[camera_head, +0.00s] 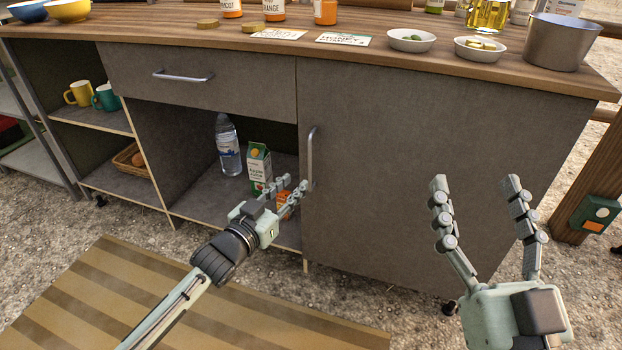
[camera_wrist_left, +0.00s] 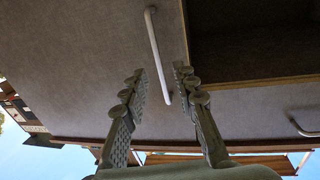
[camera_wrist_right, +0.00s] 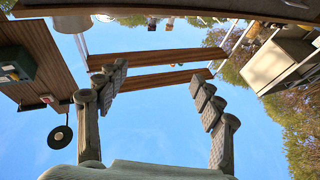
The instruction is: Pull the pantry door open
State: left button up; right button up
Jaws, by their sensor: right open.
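The pantry door (camera_head: 430,150) is a grey panel on the right of the cabinet, and it looks shut. Its upright metal bar handle (camera_head: 310,158) is near the door's left edge. My left gripper (camera_head: 290,185) is beside the handle's lower end, in front of the open shelf. In the left wrist view its fingers are apart, and the handle (camera_wrist_left: 156,48) shows in the gap between them, without visible contact. My right gripper (camera_head: 476,182) is open and empty in front of the door's right part. It also shows open in the right wrist view (camera_wrist_right: 160,82).
A drawer (camera_head: 200,85) and an open shelf with a water bottle (camera_head: 228,148) and a carton (camera_head: 258,165) are left of the door. Bowls, jars and a metal pot (camera_head: 562,42) stand on the worktop. A striped mat (camera_head: 90,290) lies on the gravel.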

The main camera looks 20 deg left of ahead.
aim_at(309, 167)
pick_arm(q)
jog(key=x, duration=0.5)
jog(key=r+b+x, duration=0.1)
jog(key=x, duration=0.2)
jog(key=shift+d, duration=0.2)
pick_arm(e)
jog(key=r, duration=0.1)
jog(key=s+r+t, duration=0.1)
jog(key=d+r+t+y, duration=0.1)
jog(key=shift+s+r, duration=0.3)
pick_arm(q)
jog(key=shift+c, duration=0.3)
grip_shut()
